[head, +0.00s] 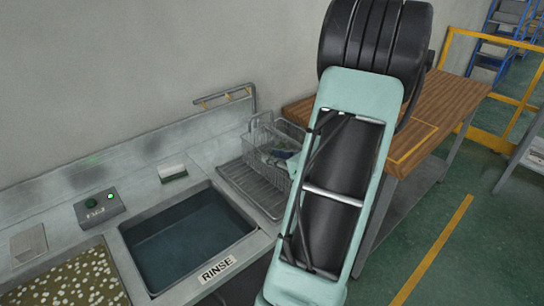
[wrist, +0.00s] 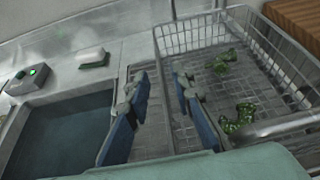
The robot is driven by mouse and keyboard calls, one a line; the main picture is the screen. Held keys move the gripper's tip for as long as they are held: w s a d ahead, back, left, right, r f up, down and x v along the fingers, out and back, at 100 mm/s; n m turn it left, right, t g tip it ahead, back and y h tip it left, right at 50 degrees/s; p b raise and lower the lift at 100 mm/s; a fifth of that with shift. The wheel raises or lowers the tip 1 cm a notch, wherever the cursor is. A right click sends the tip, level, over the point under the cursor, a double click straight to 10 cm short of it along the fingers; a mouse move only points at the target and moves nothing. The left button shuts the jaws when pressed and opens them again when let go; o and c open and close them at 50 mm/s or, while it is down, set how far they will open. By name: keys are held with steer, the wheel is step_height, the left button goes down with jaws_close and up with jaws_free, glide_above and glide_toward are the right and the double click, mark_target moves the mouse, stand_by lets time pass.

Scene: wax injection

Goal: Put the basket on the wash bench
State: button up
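The wire basket (head: 262,137) stands at the right end of the wash bench (head: 150,189), at the ribbed drainboard (head: 238,178). In the wrist view the basket (wrist: 285,125) fills the right side and holds a few green pieces (wrist: 238,118). My gripper (wrist: 160,90) has its two blue fingers apart. The basket's left side lies between them, with the right finger over the inside and the left finger outside. No clear contact shows. In the head view my arm hides part of the basket and most of my gripper.
The rinse basin (head: 190,238) with dark water is left of the drainboard. A control box (head: 98,208) and a soap-like block (head: 172,170) sit behind it. A wooden table (head: 430,120) adjoins at right.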

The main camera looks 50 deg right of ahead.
steer(key=v, duration=1.1)
steer(key=shift+w, duration=0.1)
